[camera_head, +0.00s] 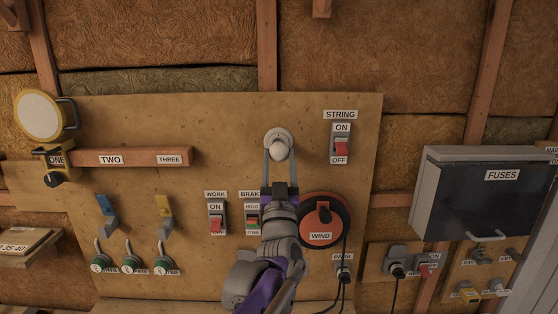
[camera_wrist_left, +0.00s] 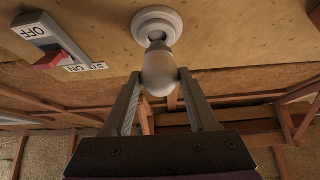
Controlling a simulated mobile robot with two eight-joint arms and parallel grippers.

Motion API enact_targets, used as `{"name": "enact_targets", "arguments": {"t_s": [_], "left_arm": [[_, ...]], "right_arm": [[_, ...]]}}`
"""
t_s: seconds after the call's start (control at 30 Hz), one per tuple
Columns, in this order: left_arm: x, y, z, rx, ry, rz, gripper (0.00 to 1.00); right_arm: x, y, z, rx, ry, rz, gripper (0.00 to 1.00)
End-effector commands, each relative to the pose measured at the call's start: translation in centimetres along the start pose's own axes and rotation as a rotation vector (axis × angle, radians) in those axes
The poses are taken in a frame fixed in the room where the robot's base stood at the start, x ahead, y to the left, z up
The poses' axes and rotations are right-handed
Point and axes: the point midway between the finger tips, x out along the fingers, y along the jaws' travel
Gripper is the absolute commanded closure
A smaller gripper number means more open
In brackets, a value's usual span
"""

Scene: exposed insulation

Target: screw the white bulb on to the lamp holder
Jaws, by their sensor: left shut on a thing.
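The white bulb (camera_head: 278,150) is in front of the round white lamp holder (camera_head: 278,137) on the wooden board. My left gripper (camera_head: 279,158) reaches up from below and is shut on the bulb. In the left wrist view the bulb (camera_wrist_left: 159,72) sits between the two fingertips (camera_wrist_left: 160,76). Its narrow end points at the lamp holder (camera_wrist_left: 157,26), in line with the socket's dark opening. The bulb's base is at the opening; I cannot tell how deep it sits. My right gripper is not in view.
The STRING switch (camera_head: 341,145) is right of the holder and also shows in the left wrist view (camera_wrist_left: 53,45). The orange WIND reel (camera_head: 322,220) and the BRAKE switch (camera_head: 252,217) flank my arm. A FUSES box (camera_head: 470,190) protrudes at right.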

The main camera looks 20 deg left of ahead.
Motion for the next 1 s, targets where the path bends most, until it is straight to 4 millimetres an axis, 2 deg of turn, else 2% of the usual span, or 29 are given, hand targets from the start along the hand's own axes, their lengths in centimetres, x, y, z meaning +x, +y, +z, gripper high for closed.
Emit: {"name": "enact_targets", "arguments": {"t_s": [1.0], "left_arm": [[0.03,0.02,-0.05,0.000,0.000,0.000,0.55]], "right_arm": [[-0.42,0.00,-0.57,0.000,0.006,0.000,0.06]]}}
